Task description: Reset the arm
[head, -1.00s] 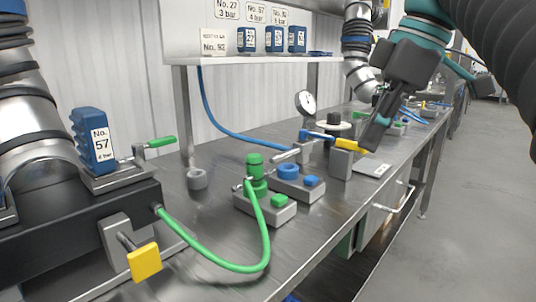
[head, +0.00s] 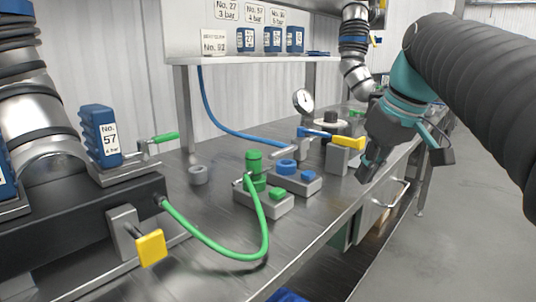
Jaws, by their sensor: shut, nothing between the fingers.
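My gripper (head: 368,172) is at the right of the head view, above the front edge of the steel bench (head: 310,225). It points down and is shut, with nothing seen between its fingers. It is just right of a grey block (head: 341,160) and a yellow-handled lever (head: 348,143). The teal wrist and black-sleeved arm reach in from the upper right and hide part of the bench behind.
A green-capped valve block (head: 262,203) with a green hose (head: 215,254) and a blue-knobbed block (head: 298,180) stand mid-bench. A pressure gauge (head: 302,100) stands behind. A blue No. 57 block (head: 101,136) sits left. The floor (head: 470,240) at right looks clear.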

